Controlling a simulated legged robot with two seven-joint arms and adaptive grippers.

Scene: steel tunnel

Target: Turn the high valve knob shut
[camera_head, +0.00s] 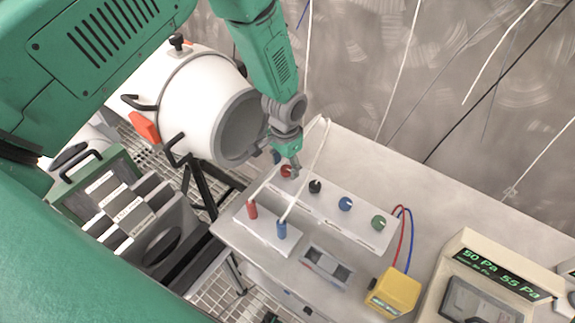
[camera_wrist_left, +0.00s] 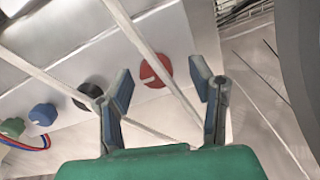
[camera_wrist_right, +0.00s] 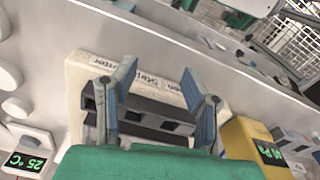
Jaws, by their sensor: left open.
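A white panel (camera_head: 340,217) on the table bears a row of knobs: red (camera_head: 286,171), black (camera_head: 315,187), blue (camera_head: 346,203) and green (camera_head: 378,222). No readable label tells which is the high valve. My left gripper (camera_head: 291,161) is open at the red knob's end of the row. In the left wrist view, the red knob (camera_wrist_left: 156,70), with a white pointer mark, shows between the open fingers (camera_wrist_left: 165,92); contact cannot be told. My right gripper (camera_wrist_right: 156,82) shows only in its own wrist view, with fingers apart and empty above a labelled white box (camera_wrist_right: 88,65).
White hoses (camera_head: 308,163) cross in front of the panel, close to my left fingers. A large white cylinder (camera_head: 197,105) stands left of it. A yellow meter (camera_head: 395,293) and a pressure display (camera_head: 490,278) stand to the right. A grey wall is behind.

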